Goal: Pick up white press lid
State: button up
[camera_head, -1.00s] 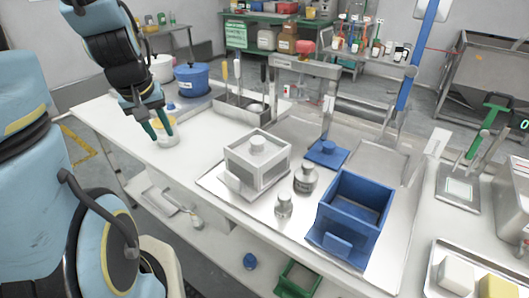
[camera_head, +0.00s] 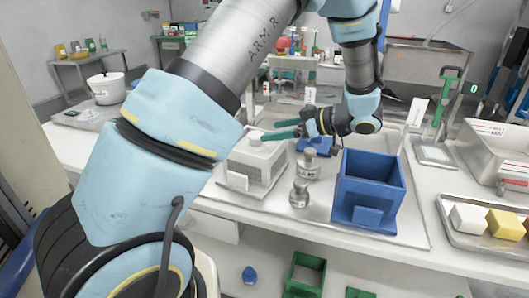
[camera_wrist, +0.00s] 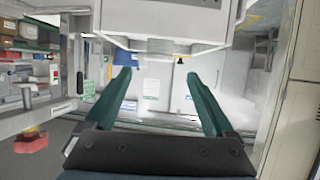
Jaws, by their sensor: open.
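The white press (camera_head: 257,163) is a box on a metal tray. Its white lid (camera_head: 262,148) sits on top, with a round knob (camera_head: 255,137). My gripper (camera_head: 269,131) reaches in from the right, its two green fingers pointing left beside and slightly above the knob. The fingers are apart and hold nothing. In the wrist view, my gripper (camera_wrist: 162,80) is spread open with empty space between the fingertips. A white body (camera_wrist: 165,20) at the top of that view appears to be the press, its knob (camera_wrist: 152,45) protruding. Contact with the knob cannot be told.
Two metal weights (camera_head: 308,163) stand right of the press, beside an open blue box (camera_head: 369,190). A blue lid (camera_head: 314,146) lies behind them. A tray with blocks (camera_head: 455,236) is at the right. My arm covers much of the table's left side.

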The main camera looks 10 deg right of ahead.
aim_at(248, 144)
jog(key=shift+a+f, duration=0.15)
jog(key=shift+a, duration=0.15)
jog(key=p+x, duration=0.1)
jog(key=x, duration=0.2)
jog(key=shift+w+a+f, duration=0.1)
jog(key=shift+w+a, duration=0.1)
jog(key=shift+p+x, duration=1.15)
jog(key=shift+x, duration=2)
jog(key=shift+w+d+f, duration=0.1)
jog(key=shift+w+d, duration=0.05)
jog(key=shift+d, duration=0.05)
grip_shut()
